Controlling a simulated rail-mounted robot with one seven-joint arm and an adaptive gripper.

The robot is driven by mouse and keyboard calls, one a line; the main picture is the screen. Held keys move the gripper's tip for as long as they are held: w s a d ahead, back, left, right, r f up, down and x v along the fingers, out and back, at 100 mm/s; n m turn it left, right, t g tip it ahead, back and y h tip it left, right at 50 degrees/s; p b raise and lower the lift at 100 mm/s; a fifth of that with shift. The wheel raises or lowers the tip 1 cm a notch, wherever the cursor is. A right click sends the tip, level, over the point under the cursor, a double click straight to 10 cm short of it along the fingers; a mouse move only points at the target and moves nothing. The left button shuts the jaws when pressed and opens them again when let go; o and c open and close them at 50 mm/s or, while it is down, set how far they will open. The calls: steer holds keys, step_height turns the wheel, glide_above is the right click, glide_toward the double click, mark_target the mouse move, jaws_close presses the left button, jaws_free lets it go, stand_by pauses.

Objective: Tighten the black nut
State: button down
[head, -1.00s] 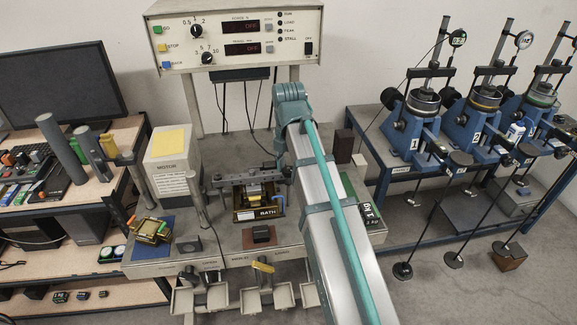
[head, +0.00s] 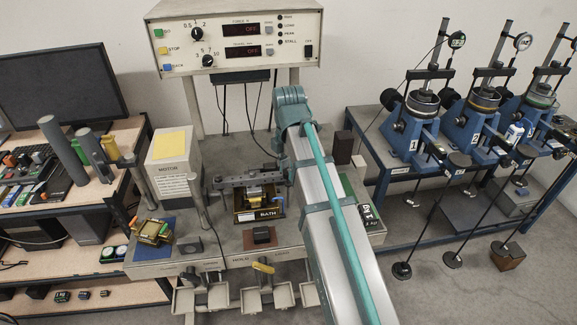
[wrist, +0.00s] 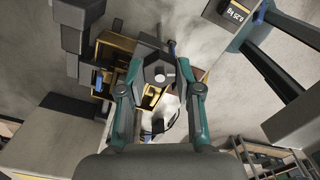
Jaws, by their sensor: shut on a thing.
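In the wrist view, a dark hexagonal block, which I take to be the black nut (wrist: 151,73), sits between the two teal-and-black fingers of my gripper (wrist: 158,70). A pale round end shows in its middle. The fingers are closed in on it from left and right. Brass-coloured frame parts lie just behind it. In the head view my arm covers the gripper and I cannot make out the nut.
A control box (head: 235,35) with knobs and displays stands above the bench. Blue numbered lever frames (head: 420,140) stand on a table at right. A weight block (wrist: 233,14) shows in the wrist view.

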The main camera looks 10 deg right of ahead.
steer(key=m+p, duration=0.1)
steer(key=m, duration=0.2)
steer(key=shift+r+m, duration=0.1)
steer(key=shift+m, duration=0.3)
steer(key=m, duration=0.3)
steer(key=shift+m+p, duration=0.3)
steer(key=shift+p, duration=0.1)
steer(key=m+p, duration=0.1)
steer(key=m, duration=0.5)
steer(key=shift+m, duration=0.3)
steer(key=c, duration=0.8)
jaws_free()
steer(key=shift+r, duration=5.95)
